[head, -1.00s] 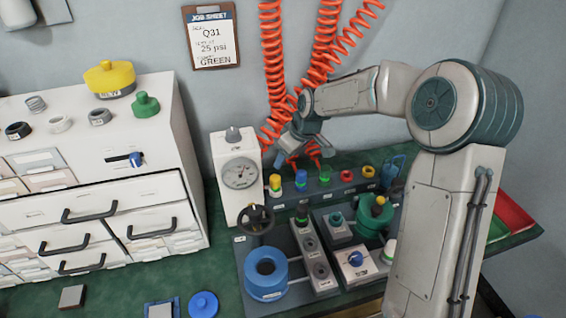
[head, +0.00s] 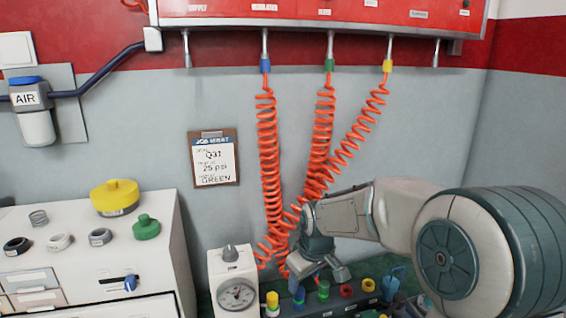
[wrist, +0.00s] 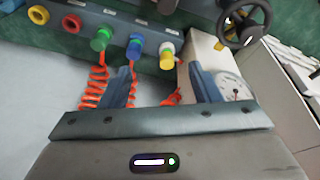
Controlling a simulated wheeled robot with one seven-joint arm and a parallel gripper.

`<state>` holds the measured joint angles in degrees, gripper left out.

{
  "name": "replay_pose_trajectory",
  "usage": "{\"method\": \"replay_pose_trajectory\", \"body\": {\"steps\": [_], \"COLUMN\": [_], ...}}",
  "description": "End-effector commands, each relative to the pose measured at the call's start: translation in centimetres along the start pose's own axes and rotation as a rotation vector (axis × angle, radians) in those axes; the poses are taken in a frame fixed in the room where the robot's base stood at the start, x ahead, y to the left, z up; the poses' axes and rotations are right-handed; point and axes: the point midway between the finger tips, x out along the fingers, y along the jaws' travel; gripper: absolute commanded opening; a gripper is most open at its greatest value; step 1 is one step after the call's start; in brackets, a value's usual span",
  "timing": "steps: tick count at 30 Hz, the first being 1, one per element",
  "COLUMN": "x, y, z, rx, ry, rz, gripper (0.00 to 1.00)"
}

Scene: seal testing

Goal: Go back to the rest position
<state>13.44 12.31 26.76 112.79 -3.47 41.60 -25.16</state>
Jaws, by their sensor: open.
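My gripper (head: 322,272) hangs at the end of my bent arm, in front of the orange coiled hoses and by the row of coloured fittings. In the wrist view my gripper (wrist: 160,78) has its two fingers apart, with nothing held between them. A fitting row (wrist: 145,30) lies beyond the fingers, with yellow (wrist: 167,55), blue (wrist: 134,45), green (wrist: 102,38), red (wrist: 72,23) and orange (wrist: 38,15) fittings. The yellow fitting shows between the fingertips in the picture; I cannot tell how far off it is.
Three orange hoses (head: 268,150) hang from the red panel (head: 320,12) behind my arm. A gauge box (head: 228,262) stands left of my gripper. A black handwheel (wrist: 245,20) shows in the wrist view. A white drawer cabinet (head: 85,262) stands left, and a job sheet (head: 213,160) hangs on the wall.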

Motion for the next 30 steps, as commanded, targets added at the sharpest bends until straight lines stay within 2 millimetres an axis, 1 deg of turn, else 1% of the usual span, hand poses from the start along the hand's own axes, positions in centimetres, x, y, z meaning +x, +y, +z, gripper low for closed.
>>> {"method": "replay_pose_trajectory", "body": {"steps": [1, 6, 8, 12, 15, 18, 22, 26, 30], "x": [-2.4, -7.5, -9.3, -12.8, -14.7, -15.9, -16.7, -16.8, -16.8], "y": [-0.2, -1.1, -1.5, -2.8, -3.9, -4.9, -5.8, -6.2, -6.2], "z": [1.4, 6.4, 8.2, 12.5, 15.3, 17.6, 19.5, 20.2, 20.2], "rx": [0.038, 0.200, 0.260, 0.408, 0.509, 0.593, 0.664, 0.693, 0.693], "ry": [-0.017, -0.053, -0.058, -0.058, -0.048, -0.039, -0.030, -0.028, -0.028], "rz": [0.028, 0.093, 0.110, 0.135, 0.137, 0.130, 0.117, 0.109, 0.109], "gripper": [0.57, 0.57, 0.57, 0.57, 0.57, 0.57, 0.57, 0.57, 0.57]}}
